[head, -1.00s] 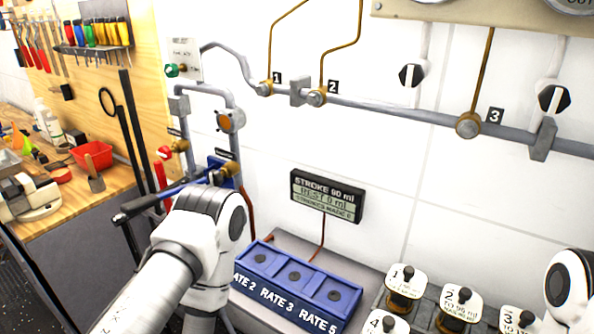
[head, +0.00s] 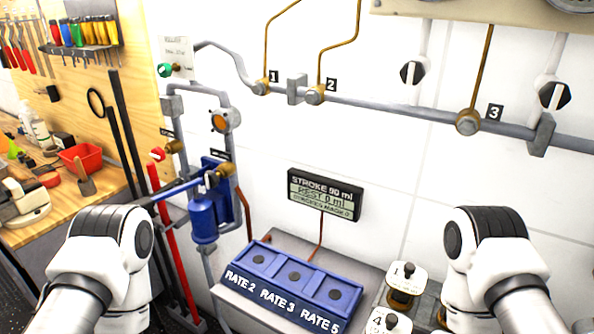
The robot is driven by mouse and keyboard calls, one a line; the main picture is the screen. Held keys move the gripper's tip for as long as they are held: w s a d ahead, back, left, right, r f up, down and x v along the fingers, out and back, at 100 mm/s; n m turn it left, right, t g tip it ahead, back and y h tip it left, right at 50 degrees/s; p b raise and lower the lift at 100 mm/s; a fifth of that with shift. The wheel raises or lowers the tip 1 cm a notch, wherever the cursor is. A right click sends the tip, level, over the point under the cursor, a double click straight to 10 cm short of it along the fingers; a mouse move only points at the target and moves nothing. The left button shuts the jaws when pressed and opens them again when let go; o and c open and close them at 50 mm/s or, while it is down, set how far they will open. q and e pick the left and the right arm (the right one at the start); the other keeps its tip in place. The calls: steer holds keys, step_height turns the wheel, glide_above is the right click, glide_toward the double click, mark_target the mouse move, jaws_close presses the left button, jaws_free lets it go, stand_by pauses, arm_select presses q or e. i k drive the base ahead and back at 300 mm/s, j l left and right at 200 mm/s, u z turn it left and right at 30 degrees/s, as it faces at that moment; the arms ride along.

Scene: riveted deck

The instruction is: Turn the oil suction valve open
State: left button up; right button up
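A red round knob (head: 158,154) on a brass valve body (head: 175,147) sits on the left pipe, with a small dark label above it. A green knob (head: 165,70) sits higher, beside a white sign. The blue hand pump (head: 203,215) with its blue lever (head: 178,190) stands right of the red knob. The labels are too small to read, so I cannot tell which valve is the oil suction one. My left arm is at lower left, below the lever, and my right arm is at lower right. Neither gripper shows.
A blue box with RATE labels (head: 232,283) and a display (head: 325,195) are at centre. Tagged containers (head: 402,290) stand near my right arm. A workbench (head: 70,205) with a red bin (head: 82,157) is at left. Grey pipes cross the white wall.

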mark_target(158, 154)
steer(key=z, duration=0.45)
steer(key=j+z, duration=0.25)
steer(key=j, duration=0.25)
steer(key=j+z, duration=0.25)
steer(key=j, duration=0.3)
steer(key=k+j+z, duration=0.1)
steer(key=j+z, duration=0.15)
steer(key=j, duration=0.2)
steer(key=k+j+z, duration=0.25)
steer(key=j, duration=0.25)
steer(key=i, duration=0.1)
